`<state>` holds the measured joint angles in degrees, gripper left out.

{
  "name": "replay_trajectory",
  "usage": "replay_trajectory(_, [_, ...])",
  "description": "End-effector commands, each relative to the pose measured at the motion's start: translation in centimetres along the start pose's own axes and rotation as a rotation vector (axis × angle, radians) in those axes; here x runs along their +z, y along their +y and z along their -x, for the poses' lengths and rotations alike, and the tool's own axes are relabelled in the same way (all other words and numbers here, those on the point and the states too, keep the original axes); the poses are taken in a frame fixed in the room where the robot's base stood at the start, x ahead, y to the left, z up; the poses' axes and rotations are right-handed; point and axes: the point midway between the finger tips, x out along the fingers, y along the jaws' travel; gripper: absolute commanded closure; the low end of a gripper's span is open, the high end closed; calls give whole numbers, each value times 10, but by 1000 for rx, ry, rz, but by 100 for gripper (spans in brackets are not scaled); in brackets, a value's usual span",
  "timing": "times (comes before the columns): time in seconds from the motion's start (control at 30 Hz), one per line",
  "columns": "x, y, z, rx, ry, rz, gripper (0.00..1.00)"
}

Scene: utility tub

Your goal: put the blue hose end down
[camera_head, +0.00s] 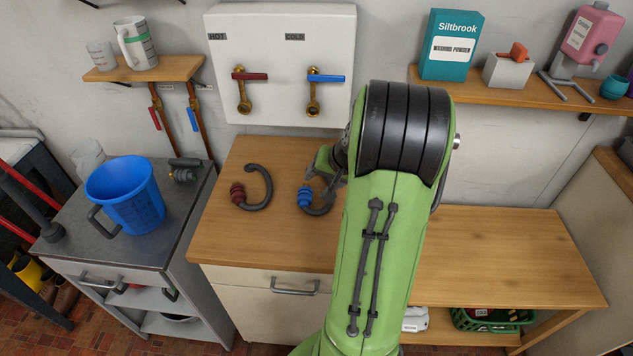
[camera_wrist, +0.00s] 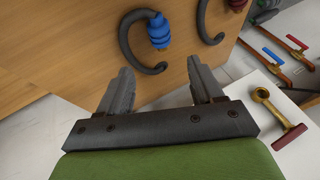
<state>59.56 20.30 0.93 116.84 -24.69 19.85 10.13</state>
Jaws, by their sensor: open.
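The blue hose end (camera_head: 305,196) lies on the wooden counter (camera_head: 240,230) below the white panel, with its dark curved hose beside it. In the wrist view the blue hose end (camera_wrist: 159,30) and its hose are just beyond my fingertips, apart from them. My gripper (camera_wrist: 157,76) is open, with nothing between its fingers. In the head view my gripper (camera_head: 325,168) is beside the blue hose end, partly hidden by my arm. The red hose end (camera_head: 237,193) lies to the left on the same counter; it also shows in the wrist view (camera_wrist: 236,4).
A white panel (camera_head: 285,50) with a red-handled hot tap (camera_head: 243,90) and a blue-handled cold tap (camera_head: 313,92) is on the wall behind. A blue jug (camera_head: 127,195) stands on the grey cabinet at left. The lower bench (camera_head: 500,260) at right has a bare top.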

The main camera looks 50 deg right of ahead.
Motion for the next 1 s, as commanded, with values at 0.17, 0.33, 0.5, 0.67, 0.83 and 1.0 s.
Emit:
replay_trajectory(0.17, [10,-22,19,2,-11,61,34])
replay_trajectory(0.33, [81,-105,74,19,-55,363,34])
replay_trajectory(0.5, [184,-138,144,8,-75,689,34])
replay_trajectory(0.67, [247,-119,184,-32,-78,893,34])
replay_trajectory(0.83, [265,-106,193,-48,-84,953,34])
replay_trajectory(1.0, [264,-106,193,-47,-84,951,34])
